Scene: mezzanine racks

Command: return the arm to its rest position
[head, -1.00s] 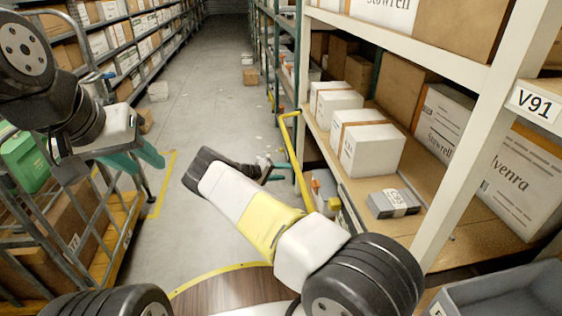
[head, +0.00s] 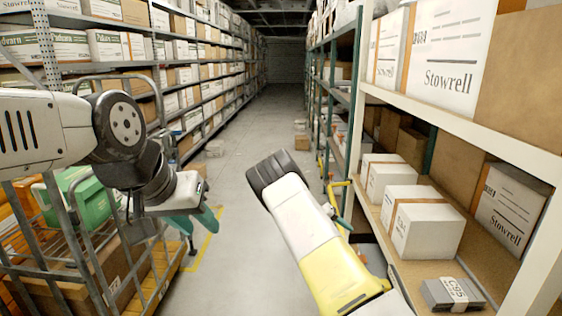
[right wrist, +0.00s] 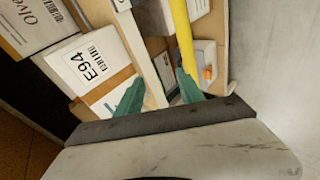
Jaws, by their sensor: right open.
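My right arm (head: 318,235), white and yellow with a black joint at its far end, reaches up from the lower right in the head view. It hides most of my right gripper; a bit of teal shows beside it. In the right wrist view my right gripper (right wrist: 158,92) has its teal fingers apart, with nothing held between them. My left gripper (head: 197,222) points towards the aisle at the left, beside the cage trolley (head: 88,265). Its teal fingers are seen at an angle, so their gap is unclear.
A shelf rack with white boxes (head: 427,230) and a grey item (head: 452,294) stands close on the right. A box labelled E94 (right wrist: 90,66) and a yellow bar (right wrist: 183,35) lie beyond the right fingers. The aisle floor (head: 245,150) ahead is mostly clear.

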